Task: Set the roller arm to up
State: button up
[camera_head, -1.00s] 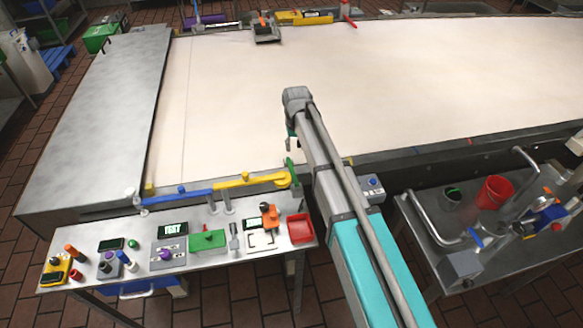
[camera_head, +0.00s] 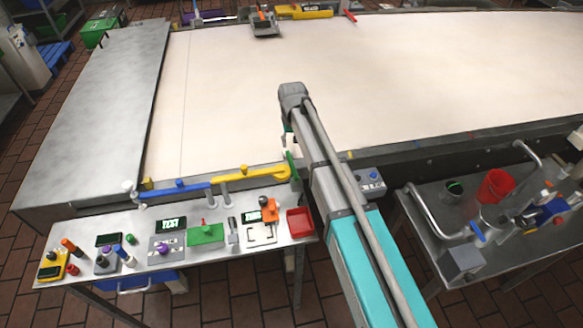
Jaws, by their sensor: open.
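A blue bar (camera_head: 180,191) and a yellow bar (camera_head: 250,175) lie low along the near edge of the white belt, in line with each other. Each has a knob on top. I cannot tell for certain which part is the roller arm. My gripper (camera_head: 290,158) hangs below the end of my arm, just past the right end of the yellow bar. It is open, with a green finger showing beside that end. My arm hides most of it, and I cannot tell whether it touches the bar.
A steel bench (camera_head: 200,255) with several small devices and a red tray (camera_head: 300,222) stands in front of the bars. A steel table (camera_head: 430,187) with pipes and a red bucket (camera_head: 494,186) is at the right.

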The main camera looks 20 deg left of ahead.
aim_at(292, 165)
jog(key=shift+f+b, duration=5.7)
jog(key=shift+f, duration=0.25)
grip_shut()
